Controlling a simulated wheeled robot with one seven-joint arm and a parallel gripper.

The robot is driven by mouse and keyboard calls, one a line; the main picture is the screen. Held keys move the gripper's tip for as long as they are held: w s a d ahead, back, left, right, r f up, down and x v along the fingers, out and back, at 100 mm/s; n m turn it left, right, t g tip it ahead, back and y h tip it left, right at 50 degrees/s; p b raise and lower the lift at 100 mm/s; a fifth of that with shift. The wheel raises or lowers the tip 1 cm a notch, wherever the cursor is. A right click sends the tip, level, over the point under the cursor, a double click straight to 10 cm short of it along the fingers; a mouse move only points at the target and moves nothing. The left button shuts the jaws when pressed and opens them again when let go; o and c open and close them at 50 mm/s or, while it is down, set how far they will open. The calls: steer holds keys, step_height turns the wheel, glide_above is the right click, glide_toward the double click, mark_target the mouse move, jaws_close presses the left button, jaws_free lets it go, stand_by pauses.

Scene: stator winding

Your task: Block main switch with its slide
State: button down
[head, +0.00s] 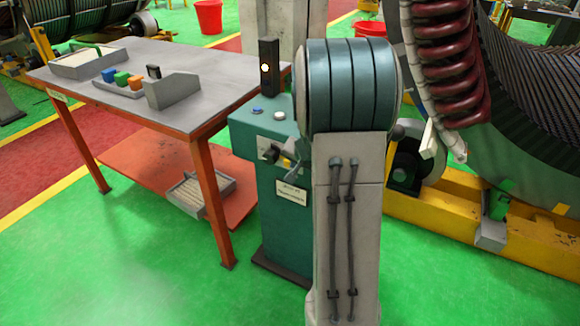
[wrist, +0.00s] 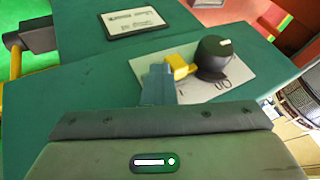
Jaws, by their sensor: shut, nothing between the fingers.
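The main switch is a dark round knob (wrist: 216,60) with a white mark, on a white plate (wrist: 240,75) of a teal cabinet (wrist: 80,95). A yellow slide (wrist: 180,66) sits just left of the knob in the wrist view and appears to reach its side. My gripper (wrist: 158,84) is shut and empty, its blue-grey fingertips right beside the slide's left end; I cannot tell whether they touch. In the head view the switch (head: 268,152) is small, and my arm hides part of that area.
The cabinet (head: 263,220) carries buttons (head: 279,115) and a dark post with a lit lamp (head: 265,68) on top. A label plate (wrist: 137,21) is fixed near the switch. A table (head: 175,98) with trays stands at left, and a yellow-based stator machine (head: 470,215) at right.

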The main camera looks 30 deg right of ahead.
steer(key=shift+w+r, duration=0.1)
stand_by(0.3)
steer(key=s+d+r+p, duration=0.1)
steer(key=s+r, duration=0.6)
steer(key=s, duration=0.2)
steer(key=shift+s+d+r, duration=0.3)
steer(key=shift+d+r, duration=0.05)
steer(key=shift+r, duration=0.05)
